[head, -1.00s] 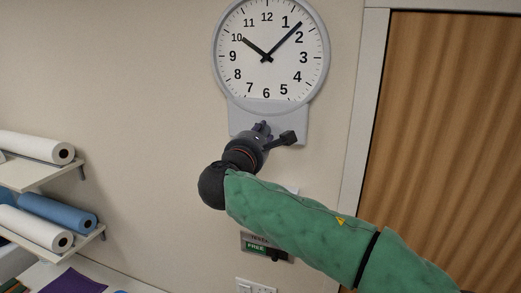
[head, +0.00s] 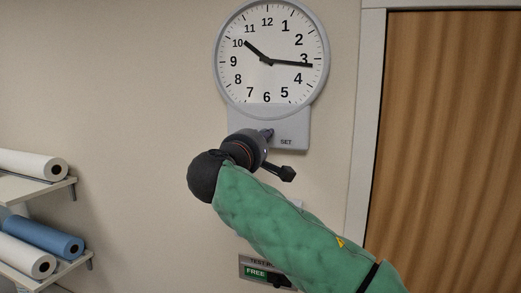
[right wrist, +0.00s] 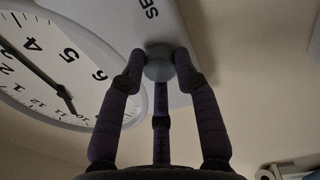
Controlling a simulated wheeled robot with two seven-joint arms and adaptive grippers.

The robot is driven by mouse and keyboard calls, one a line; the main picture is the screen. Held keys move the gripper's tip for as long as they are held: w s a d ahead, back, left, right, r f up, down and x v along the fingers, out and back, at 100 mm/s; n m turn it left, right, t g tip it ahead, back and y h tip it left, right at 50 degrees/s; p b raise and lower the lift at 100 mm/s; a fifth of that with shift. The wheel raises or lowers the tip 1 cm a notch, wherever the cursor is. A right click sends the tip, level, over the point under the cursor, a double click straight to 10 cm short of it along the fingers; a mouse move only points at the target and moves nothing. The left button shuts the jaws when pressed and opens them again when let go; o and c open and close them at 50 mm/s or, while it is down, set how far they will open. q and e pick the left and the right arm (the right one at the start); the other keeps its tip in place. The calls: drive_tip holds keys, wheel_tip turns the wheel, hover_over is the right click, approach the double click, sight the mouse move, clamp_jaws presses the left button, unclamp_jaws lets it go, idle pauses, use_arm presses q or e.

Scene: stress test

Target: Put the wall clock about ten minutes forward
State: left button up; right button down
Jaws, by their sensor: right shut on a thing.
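The round white wall clock (head: 262,83) has a grey rim and black numerals. Its short hand points close to 10 and its long hand (head: 292,63) points just past 3. Below the dial is a grey panel (head: 293,130) marked SET. My right gripper (head: 267,134) is at this panel, left of the word. In the right wrist view, its dark fingers (right wrist: 160,70) are closed around a round grey knob (right wrist: 158,65) on the panel. In the head view the gripper mostly hides the knob. My left gripper is not in view.
A wooden door (head: 455,150) in a pale frame is on the right. Shelves with white rolls (head: 30,163) and a blue roll (head: 45,237) are at the left. A small sign reading FREE (head: 256,273) is on the wall below, partly behind my right arm. The wall left of the clock is bare.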

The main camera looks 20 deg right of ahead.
drive_tip(key=shift+f+m+b, duration=0.1)
drive_tip(key=shift+m+b, duration=0.4)
drive_tip(key=shift+m, duration=0.3)
drive_tip(key=c, duration=0.9)
unclamp_jaws()
drive_tip(key=v, duration=1.2)
drive_tip(key=shift+w, duration=0.1)
